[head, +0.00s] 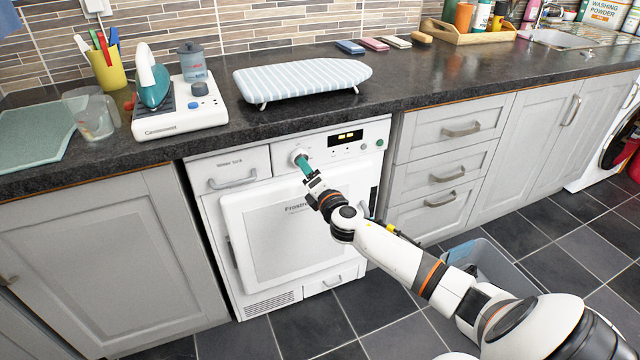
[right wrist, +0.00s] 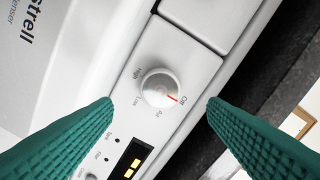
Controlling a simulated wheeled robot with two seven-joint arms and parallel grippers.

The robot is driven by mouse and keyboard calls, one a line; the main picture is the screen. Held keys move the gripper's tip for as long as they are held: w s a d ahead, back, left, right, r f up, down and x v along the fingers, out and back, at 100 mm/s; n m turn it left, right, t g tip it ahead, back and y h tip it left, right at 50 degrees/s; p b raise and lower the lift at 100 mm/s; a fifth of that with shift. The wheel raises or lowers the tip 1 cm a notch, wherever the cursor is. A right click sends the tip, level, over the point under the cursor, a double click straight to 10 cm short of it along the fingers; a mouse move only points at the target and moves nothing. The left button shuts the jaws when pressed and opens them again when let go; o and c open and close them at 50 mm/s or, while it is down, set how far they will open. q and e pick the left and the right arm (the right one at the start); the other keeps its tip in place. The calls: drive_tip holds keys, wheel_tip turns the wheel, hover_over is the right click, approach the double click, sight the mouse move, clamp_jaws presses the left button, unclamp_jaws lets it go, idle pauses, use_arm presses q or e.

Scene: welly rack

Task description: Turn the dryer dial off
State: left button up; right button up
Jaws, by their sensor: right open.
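The dryer (head: 290,230) is a white front-loading machine under the dark worktop. The dial's red mark points at the Off label in the right wrist view. In the head view the dial (head: 299,156) is partly behind my right gripper (head: 304,166). My right gripper's green ridged fingers are open, one on each side of the dial and apart from it in the right wrist view (right wrist: 160,102). My left gripper is out of view.
The dryer's display (head: 346,138) is lit amber. The worktop (head: 420,75) above holds an iron (head: 153,82) on its base and a striped ironing board (head: 300,78). Drawers (head: 450,150) are to the right. A grey bin (head: 490,262) stands on the floor near my right arm.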

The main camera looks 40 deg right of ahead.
drive_tip(key=v, duration=0.6)
drive_tip(key=shift+a, duration=0.1)
idle(0.3)
